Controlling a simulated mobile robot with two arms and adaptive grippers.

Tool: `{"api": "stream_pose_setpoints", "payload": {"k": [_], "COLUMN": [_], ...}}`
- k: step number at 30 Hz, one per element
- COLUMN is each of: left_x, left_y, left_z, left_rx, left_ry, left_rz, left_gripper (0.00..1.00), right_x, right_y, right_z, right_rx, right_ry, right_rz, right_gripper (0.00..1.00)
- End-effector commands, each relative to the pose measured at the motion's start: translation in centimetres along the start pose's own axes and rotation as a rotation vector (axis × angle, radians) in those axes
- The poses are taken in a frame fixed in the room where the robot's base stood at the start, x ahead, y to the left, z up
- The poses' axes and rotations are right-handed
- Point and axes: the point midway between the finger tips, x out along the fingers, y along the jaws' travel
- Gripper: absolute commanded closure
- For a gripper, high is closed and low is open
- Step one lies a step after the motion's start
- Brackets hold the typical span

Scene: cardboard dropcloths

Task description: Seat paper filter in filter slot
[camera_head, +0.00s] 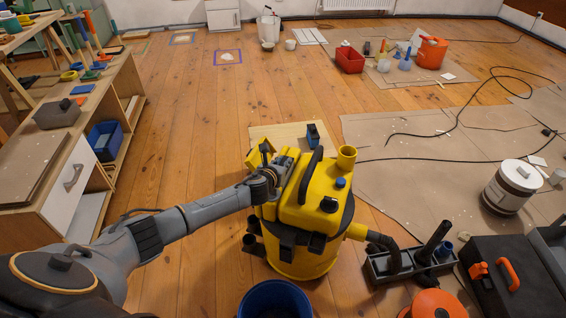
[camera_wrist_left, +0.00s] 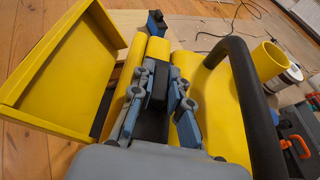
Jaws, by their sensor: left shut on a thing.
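A yellow canister vacuum (camera_head: 318,212) with a black carry handle stands on the wooden floor. At its left side is a yellow open-faced, tray-like part (camera_head: 257,155), large in the left wrist view (camera_wrist_left: 62,75). My left gripper (camera_head: 272,174) reaches over the vacuum's left top edge. In the left wrist view its fingers (camera_wrist_left: 158,98) are shut on a small dark piece (camera_wrist_left: 158,85) between them, close to the yellow body. I cannot tell what the dark piece belongs to. The fingers and the yellow part hide the filter slot. I cannot make out a paper filter.
A blue and black item (camera_head: 313,135) stands on a pale board (camera_head: 285,132) behind the vacuum. A blue bucket (camera_head: 274,300) stands in front. A dark accessory holder (camera_head: 405,268) and toolbox (camera_head: 505,280) are at right. The wooden floor left of the vacuum is free.

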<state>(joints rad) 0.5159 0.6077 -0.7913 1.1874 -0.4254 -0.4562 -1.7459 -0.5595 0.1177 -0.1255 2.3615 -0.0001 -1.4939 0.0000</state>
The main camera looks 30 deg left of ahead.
Motion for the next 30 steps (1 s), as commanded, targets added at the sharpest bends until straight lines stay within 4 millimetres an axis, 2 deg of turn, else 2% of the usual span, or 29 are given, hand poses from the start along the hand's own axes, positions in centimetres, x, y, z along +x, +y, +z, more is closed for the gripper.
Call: {"api": "stream_pose_setpoints", "payload": {"k": [10, 11, 14, 15, 25, 30], "left_x": [0.2, 0.2, 0.2, 0.2, 0.0, -1.2], "left_y": [0.0, 0.0, 0.0, 0.0, 0.0, 0.1], "left_z": [-0.5, -0.4, -0.4, -0.5, -0.7, -0.7], "left_rx": [0.0, 0.0, 0.0, 0.0, 0.001, 0.002], "left_ry": [0.0, -0.001, 0.0, 0.001, 0.004, 0.004], "left_rz": [0.0, 0.0, 0.0, 0.0, 0.0, 0.0], "left_gripper": [1.0, 0.8, 0.59, 0.57, 0.57, 0.57], "right_x": [-0.6, -0.8, -0.9, -0.9, -0.7, -0.7], "right_y": [0.0, 0.0, 0.0, 0.0, 0.1, 0.1], "right_z": [0.2, 0.2, 0.3, 0.3, 0.1, 0.1], "right_rx": [0.001, 0.001, 0.001, 0.001, 0.0, 0.001], "right_ry": [-0.001, 0.0, 0.001, 0.001, 0.001, 0.002], "right_rz": [0.0, 0.0, 0.0, 0.0, 0.002, 0.001], "right_gripper": [0.6, 0.6, 0.6, 0.6, 0.6, 0.6]}}
